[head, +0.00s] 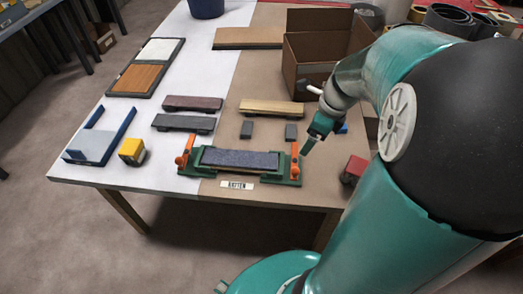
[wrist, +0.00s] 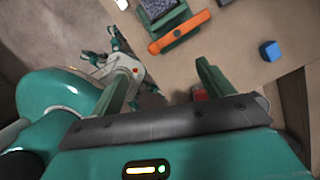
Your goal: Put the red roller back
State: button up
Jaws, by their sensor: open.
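A small red block (head: 354,169), seemingly the red roller, rests near the table's front edge, right of the green fixture. My arm partly borders it in the head view. In the wrist view a red patch (wrist: 200,95) shows low behind a finger, mostly hidden. My gripper (head: 314,138) is open and empty above the table, beside the fixture's right orange clamp and up-left of the red block. Both fingers stand apart in the wrist view (wrist: 163,80). I cannot make out which place belongs to the red roller.
The green fixture (head: 296,182) has orange clamps and holds a blue-grey plank (head: 240,159). A yellow block (head: 132,151) and a blue-railed holder (head: 90,148) stand left. A blue cube (wrist: 270,50) lies right. Several planks and a cardboard box (head: 302,50) stand behind.

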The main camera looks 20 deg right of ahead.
jog(key=s+a+r+n+t, duration=0.1)
jog(key=s+a+r+n, duration=0.1)
jog(key=a+n, duration=0.4)
jog(key=s+a+r+n+t+h, duration=0.1)
jog(key=s+a+r+n, duration=0.2)
jog(key=n, duration=0.9)
jog(key=s+a+r+n+t, duration=0.1)
jog(key=s+a+r+n, duration=0.2)
jog(key=a+r+n, duration=0.3)
jog(key=a+n, duration=0.3)
jog(key=n, duration=0.1)
jog(key=shift+a+h, duration=0.35)
jog(key=shift+h, duration=0.05)
